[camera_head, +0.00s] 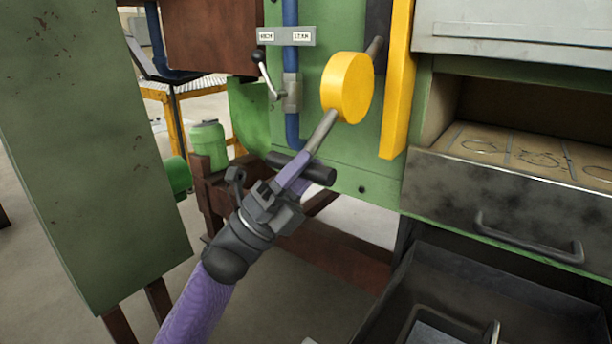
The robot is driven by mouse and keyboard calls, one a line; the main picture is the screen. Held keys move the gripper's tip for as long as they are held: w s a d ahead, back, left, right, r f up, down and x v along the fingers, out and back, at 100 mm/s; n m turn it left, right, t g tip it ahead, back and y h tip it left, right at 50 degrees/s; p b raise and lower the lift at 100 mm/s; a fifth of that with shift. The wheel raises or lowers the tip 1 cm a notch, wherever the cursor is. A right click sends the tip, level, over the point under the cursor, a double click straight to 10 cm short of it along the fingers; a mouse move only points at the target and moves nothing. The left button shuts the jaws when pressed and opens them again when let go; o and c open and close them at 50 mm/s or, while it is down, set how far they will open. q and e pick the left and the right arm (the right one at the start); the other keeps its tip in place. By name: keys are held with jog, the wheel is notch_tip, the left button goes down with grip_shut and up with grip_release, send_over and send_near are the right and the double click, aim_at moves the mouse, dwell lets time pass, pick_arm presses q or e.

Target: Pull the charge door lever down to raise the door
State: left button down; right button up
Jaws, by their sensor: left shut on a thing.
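The charge door lever is a grey metal bar (322,131) running down and left from a round yellow hub (347,87) on the green furnace front. It ends in a black crossbar handle (321,174). My left gripper (296,174) is shut on this handle, its fingers covering the middle of it. The lever points downward at a slant. A light grey panel (510,33), which looks like the door, sits above an opening at the upper right. My right gripper is not in view.
A smaller lever with a black knob (259,57) stands by the blue pipe (291,130). A yellow vertical bar (398,95) is right of the hub. A drawer front with a handle (530,240) and a dark bin (470,275) are lower right. A green panel (90,150) stands left.

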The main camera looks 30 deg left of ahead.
pick_arm(q)
jog(key=shift+w+a+f+n, duration=0.15)
jog(key=shift+w+a+n, duration=0.05)
jog(key=shift+a+n, duration=0.1)
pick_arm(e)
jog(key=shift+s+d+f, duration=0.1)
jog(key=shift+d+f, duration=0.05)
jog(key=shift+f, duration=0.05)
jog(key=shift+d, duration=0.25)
pick_arm(q)
jog(key=c, duration=0.8)
grip_release()
jog(key=shift+t+y, duration=0.3)
jog(key=shift+y, duration=0.1)
jog(key=shift+o, duration=1.1)
jog(key=shift+w+a+f, duration=0.1)
jog(key=shift+w+a, duration=0.05)
jog(key=shift+w, duration=0.05)
jog(key=shift+o, duration=0.9)
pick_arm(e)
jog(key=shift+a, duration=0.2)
pick_arm(q)
jog(key=shift+s+f, duration=0.1)
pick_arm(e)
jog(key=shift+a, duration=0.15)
